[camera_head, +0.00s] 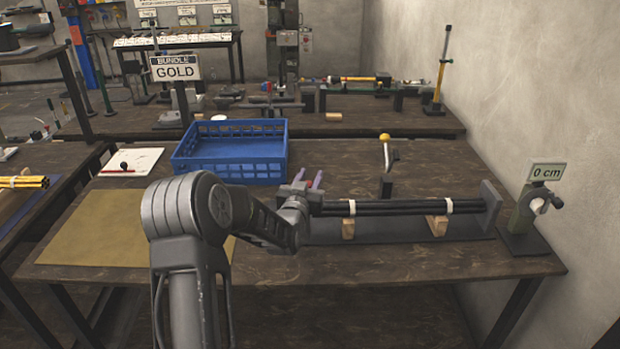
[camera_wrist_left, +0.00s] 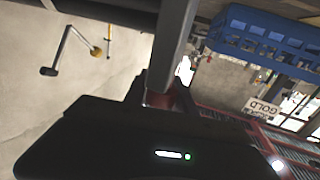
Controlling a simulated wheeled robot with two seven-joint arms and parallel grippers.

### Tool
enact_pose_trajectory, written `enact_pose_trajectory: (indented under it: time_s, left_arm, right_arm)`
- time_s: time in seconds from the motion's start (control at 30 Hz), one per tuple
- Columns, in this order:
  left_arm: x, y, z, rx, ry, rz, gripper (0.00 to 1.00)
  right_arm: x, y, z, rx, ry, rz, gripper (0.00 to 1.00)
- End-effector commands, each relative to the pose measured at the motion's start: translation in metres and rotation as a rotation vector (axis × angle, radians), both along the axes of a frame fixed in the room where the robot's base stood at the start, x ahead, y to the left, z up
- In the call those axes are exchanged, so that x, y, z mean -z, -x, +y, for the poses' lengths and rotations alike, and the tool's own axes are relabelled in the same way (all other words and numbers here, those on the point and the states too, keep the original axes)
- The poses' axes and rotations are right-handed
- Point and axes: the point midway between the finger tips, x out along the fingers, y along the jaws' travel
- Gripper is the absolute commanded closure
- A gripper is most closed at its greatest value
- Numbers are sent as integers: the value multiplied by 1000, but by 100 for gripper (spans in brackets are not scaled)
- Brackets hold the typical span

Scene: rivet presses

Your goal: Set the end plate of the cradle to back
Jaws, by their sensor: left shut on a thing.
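The cradle (camera_head: 400,230) is a dark base on the front bench with wooden blocks carrying black rods (camera_head: 385,208) tied with white bands. A grey upright plate (camera_head: 490,203) stands at its right end. My left gripper (camera_head: 308,182), with pinkish fingertips, is at the cradle's left end, shut on the end plate there. My wrist and gripper mostly hide that end in the head view. In the left wrist view the end plate shows as a grey bar (camera_wrist_left: 180,40) running into my gripper (camera_wrist_left: 165,98). My right gripper is not in view.
A blue crate (camera_head: 230,171) stands behind the cradle's left end. A yellow-topped lever post (camera_head: 387,165) stands behind the cradle. A stand with a "0 cm" sign (camera_head: 546,172) is at right. A tan mat (camera_head: 100,235) lies at left. A "GOLD" sign (camera_head: 175,68) stands behind the crate.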

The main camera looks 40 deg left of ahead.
Motion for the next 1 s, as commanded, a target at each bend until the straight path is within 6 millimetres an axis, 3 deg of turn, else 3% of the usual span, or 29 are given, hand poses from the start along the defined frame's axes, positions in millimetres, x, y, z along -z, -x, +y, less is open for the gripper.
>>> enact_pose_trajectory:
  time_s: [0.17,0.5,0.87,0.9,1.0]
  left_arm:
    - [3,7,10,-2,-1,-1,100]
    - [3,51,68,-5,-3,-2,100]
    - [0,57,76,-6,0,2,100]
    - [0,57,76,-6,0,2,65]
    - [0,57,76,-6,0,2,57]
  right_arm:
    - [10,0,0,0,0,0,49]
    - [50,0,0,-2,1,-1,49]
    - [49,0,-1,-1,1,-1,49]
    - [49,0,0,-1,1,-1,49]
    - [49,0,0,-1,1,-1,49]
